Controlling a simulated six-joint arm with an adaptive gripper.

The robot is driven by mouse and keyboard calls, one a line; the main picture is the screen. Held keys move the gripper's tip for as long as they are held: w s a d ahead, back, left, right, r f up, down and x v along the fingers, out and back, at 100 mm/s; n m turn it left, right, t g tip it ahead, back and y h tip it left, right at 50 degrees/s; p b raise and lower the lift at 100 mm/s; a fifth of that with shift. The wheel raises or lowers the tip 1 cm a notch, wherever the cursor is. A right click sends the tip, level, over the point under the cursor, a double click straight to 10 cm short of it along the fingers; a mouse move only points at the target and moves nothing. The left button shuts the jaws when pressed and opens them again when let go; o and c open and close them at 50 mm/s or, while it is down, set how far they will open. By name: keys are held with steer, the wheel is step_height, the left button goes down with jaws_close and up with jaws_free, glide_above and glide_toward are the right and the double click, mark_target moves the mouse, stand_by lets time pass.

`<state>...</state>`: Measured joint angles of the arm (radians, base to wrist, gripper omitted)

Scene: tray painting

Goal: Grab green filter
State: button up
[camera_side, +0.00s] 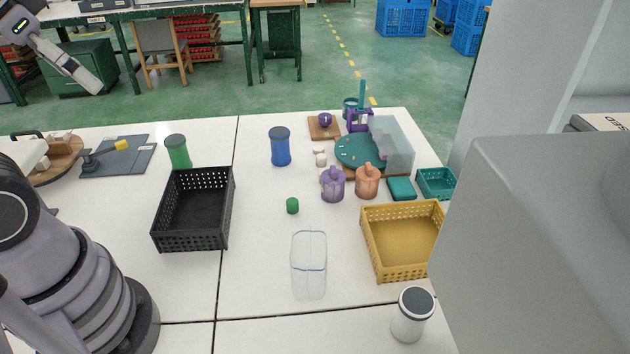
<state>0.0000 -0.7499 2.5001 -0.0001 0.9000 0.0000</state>
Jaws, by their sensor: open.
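The green filter (178,151) is an upright green cylinder with a greyish top. It stands on the white table at the left, just behind the black basket. My gripper (86,79) is at the upper left, raised and pointing down to the right. It is open and nothing shows in it. It appears to the left of the green filter and well apart from it. Only one finger shows clearly; the other is hidden or hard to make out.
The black basket (160,244) stands in front of the filter. A blue cylinder (280,148), a small green piece (292,205), a yellow basket (377,268) and a white cylinder (410,322) stand to the right. A grey plate (135,158) lies left of the filter.

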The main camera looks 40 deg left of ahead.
steer(key=t+y, duration=0.2)
steer(key=t, duration=0.4)
glide_above(170, 141)
steer(key=s+d, duration=0.2)
step_height(170, 141, down, 27)
steer(key=s+f+t, duration=0.1)
steer(key=s+f+n, duration=0.1)
steer(key=f, duration=0.1)
steer(key=s+f+n+t, duration=0.1)
steer(key=shift+s+a+f+t+y, duration=0.25)
steer(key=shift+a+f+t+y, duration=0.05)
steer(key=shift+a+f+y, duration=0.1)
steer(key=x, duration=0.7)
steer(key=shift+w, duration=0.2)
steer(key=c, duration=1.3)
